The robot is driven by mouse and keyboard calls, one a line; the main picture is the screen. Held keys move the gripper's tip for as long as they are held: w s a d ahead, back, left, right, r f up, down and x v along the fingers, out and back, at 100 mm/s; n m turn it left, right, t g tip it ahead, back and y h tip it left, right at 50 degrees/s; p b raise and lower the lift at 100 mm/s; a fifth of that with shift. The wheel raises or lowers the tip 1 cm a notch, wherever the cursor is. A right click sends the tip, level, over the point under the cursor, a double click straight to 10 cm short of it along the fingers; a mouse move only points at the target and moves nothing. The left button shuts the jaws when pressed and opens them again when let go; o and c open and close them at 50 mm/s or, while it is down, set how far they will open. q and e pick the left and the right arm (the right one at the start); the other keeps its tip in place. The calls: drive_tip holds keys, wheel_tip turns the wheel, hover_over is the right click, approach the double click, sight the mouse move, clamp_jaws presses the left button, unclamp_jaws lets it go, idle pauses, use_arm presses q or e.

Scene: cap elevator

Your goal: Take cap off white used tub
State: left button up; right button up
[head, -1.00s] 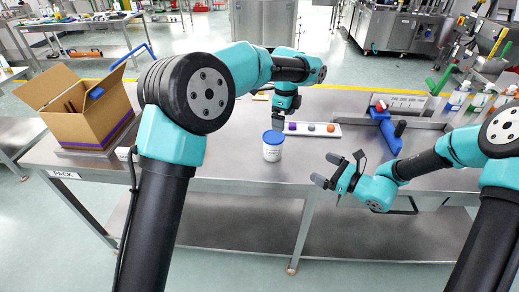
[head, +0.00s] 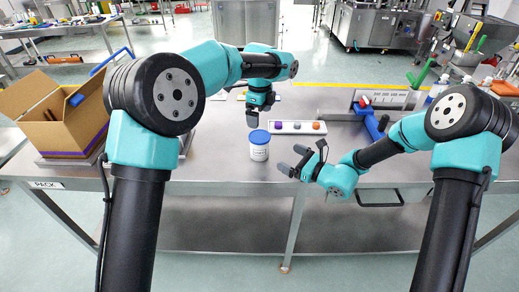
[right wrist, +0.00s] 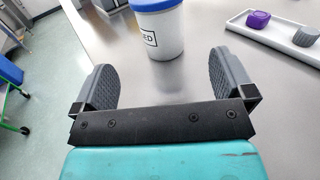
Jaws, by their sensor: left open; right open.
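The white tub (head: 260,153) stands upright on the steel table with its blue cap (head: 259,136) on top. In the right wrist view the tub (right wrist: 168,38) is beyond and between my open fingers, its label partly visible and its top cut off by the frame. My left gripper (head: 253,120) points down just above and behind the cap, apart from it as far as I can see, and is open. My right gripper (head: 291,161) is open and low, to the right of the tub and pointing at it. It also shows in the right wrist view (right wrist: 164,80), with nothing between its fingers.
A white tray (head: 284,130) with purple, grey and orange caps lies behind and right of the tub. An open cardboard box (head: 62,135) stands at the left. A blue object (head: 372,124) lies at the right back. The table front near the tub is clear.

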sight(258, 135)
drive_tip(key=x, duration=1.3)
drive_tip(key=shift+c, duration=0.2)
drive_tip(key=c, duration=1.3)
drive_tip(key=shift+o, duration=0.2)
use_arm(q)
drive_tip(key=r+m, duration=0.2)
drive_tip(key=m, duration=0.1)
drive_tip(key=r+m, duration=0.1)
drive_tip(key=r, duration=0.1)
drive_tip(key=shift+w+a+r+m, duration=0.1)
drive_tip(key=shift+w+a+m, duration=0.1)
drive_tip(key=shift+a+m, duration=0.1)
wheel_tip(258, 135, down, 12)
drive_tip(key=shift+f, duration=0.1)
drive_tip(key=shift+c, duration=0.2)
drive_tip(key=c, duration=0.7)
